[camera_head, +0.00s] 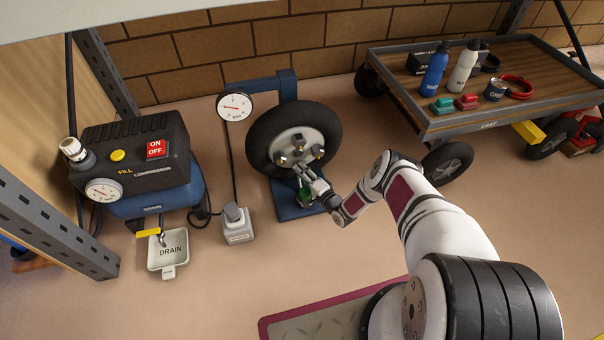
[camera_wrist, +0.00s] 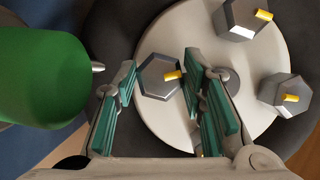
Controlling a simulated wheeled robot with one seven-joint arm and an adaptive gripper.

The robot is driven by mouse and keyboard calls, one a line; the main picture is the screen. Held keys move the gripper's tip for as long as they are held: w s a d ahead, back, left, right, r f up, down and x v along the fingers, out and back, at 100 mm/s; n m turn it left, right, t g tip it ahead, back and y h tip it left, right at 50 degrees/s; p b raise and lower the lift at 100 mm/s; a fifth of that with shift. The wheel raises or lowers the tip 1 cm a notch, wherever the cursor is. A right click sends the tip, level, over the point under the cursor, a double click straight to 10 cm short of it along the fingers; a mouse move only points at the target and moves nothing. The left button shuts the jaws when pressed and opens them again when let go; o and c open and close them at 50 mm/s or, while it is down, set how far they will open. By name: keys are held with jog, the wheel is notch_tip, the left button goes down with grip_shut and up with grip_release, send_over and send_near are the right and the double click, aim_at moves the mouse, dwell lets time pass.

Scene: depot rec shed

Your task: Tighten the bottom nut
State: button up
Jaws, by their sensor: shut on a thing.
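The wheel (camera_head: 256,146) stands upright on a blue stand, with a black tyre and a pale hub (camera_head: 300,136). Grey hex nuts with yellow marks sit on the hub; the wrist view shows two (camera_wrist: 240,18) (camera_wrist: 284,95) clear of the fingers. My gripper (camera_head: 301,171) is at the lower part of the hub. In the wrist view its teal-padded fingers (camera_wrist: 160,85) stand either side of the bottom nut (camera_wrist: 153,74), the one nearest the green part, and are shut on it. Its yellow mark points right there. My fingers hide part of another nut.
A green cylinder (camera_wrist: 40,75) with a metal tip is close beside my fingers, low on the blue stand (camera_head: 287,209). A gauge (camera_head: 234,106) hangs left of the wheel. The compressor (camera_head: 135,150) is at left, the cart (camera_head: 480,119) at right.

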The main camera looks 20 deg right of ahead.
jog(key=o, duration=1.2)
jog(key=shift+c, duration=0.2)
